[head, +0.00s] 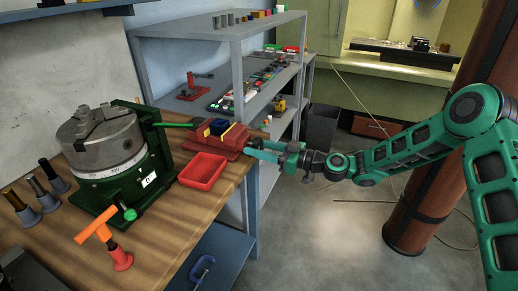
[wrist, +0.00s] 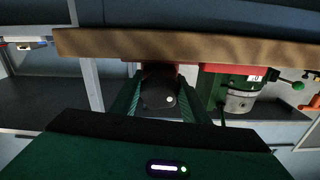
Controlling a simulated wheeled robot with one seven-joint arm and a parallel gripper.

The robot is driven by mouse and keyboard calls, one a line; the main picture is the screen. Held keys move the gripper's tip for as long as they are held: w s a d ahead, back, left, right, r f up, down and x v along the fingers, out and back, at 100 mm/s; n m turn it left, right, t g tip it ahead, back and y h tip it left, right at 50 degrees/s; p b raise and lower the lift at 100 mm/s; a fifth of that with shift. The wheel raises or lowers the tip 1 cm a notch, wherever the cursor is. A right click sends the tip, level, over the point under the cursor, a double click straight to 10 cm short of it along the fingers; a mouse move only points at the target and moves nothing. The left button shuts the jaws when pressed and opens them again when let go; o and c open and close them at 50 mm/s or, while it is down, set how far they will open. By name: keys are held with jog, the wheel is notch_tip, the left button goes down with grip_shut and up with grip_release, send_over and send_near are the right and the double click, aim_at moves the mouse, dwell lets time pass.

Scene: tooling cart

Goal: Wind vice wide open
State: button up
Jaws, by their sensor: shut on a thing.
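The red vice (head: 212,143) sits at the right end of the wooden bench. A dark blue block (head: 219,127) shows between its yellow-edged jaws; the exact jaw gap is too small to tell. My gripper (head: 256,149) is at the vice's right end, just past the bench edge, with my green arm reaching in from the right. In the wrist view, which looks upside down, my gripper's fingers (wrist: 159,103) are shut on a dark, rounded vice handle (wrist: 158,88). Part of the red vice (wrist: 187,69) shows behind it; the rest is hidden.
A red tray (head: 203,172) lies in front of the vice. A green-based chuck (head: 104,143) stands to the left, its green lever (head: 178,125) extending toward the vice. A grey shelf unit (head: 237,75) stands behind.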

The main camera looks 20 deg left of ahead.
jog(key=shift+w+d+f, duration=0.1)
jog(key=shift+w+f, duration=0.1)
jog(key=shift+f, duration=0.05)
jog(key=o, duration=0.9)
jog(key=shift+o, duration=0.8)
jog(key=shift+s+r, duration=0.1)
jog(key=d, duration=1)
jog(key=shift+s+d, duration=0.35)
